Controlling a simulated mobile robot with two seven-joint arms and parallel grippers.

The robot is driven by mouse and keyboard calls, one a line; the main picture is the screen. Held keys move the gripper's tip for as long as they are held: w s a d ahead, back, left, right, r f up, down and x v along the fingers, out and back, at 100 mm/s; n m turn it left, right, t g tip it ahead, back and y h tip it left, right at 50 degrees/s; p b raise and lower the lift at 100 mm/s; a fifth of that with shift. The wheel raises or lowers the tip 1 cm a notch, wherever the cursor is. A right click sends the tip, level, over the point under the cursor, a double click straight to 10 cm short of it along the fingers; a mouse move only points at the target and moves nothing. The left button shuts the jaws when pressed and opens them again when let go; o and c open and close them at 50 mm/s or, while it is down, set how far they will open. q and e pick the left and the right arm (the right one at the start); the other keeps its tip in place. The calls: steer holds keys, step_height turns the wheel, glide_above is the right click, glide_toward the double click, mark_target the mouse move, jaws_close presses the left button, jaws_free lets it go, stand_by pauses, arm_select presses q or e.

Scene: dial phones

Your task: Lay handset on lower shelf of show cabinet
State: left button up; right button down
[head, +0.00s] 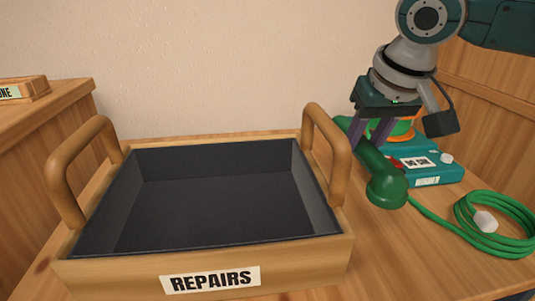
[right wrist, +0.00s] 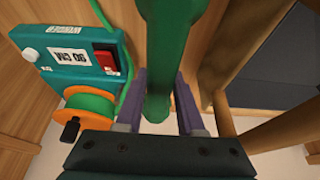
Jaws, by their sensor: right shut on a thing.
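My right gripper (head: 370,130) comes down from the upper right and is shut on the green handset (head: 386,188). In the right wrist view, the purple fingers of this gripper (right wrist: 160,98) stand on either side of the handset's grip (right wrist: 170,55). The handset is tilted, with its round end toward the camera, just right of the tray's right handle. Whether it touches the table I cannot tell. The show cabinet is not recognisable in either view. My left gripper is not in view.
A wooden tray (head: 205,283) labelled REPAIRS, dark-lined and empty, has two upright handles. A teal box (head: 440,175) with an orange spool (right wrist: 83,107) stands behind the handset. A green coiled cord (head: 495,247) with a white plug lies at right. Wooden panelling (head: 505,125) bounds the right.

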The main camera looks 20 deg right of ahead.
mark_target(351, 193)
step_height(351, 193, down, 6)
steer(key=b, duration=0.2)
steer(key=shift+b, duration=0.35)
steer(key=c, duration=0.9)
jaws_free()
steer(key=shift+f, duration=0.1)
steer(key=shift+c, duration=0.2)
steer(key=o, duration=0.4)
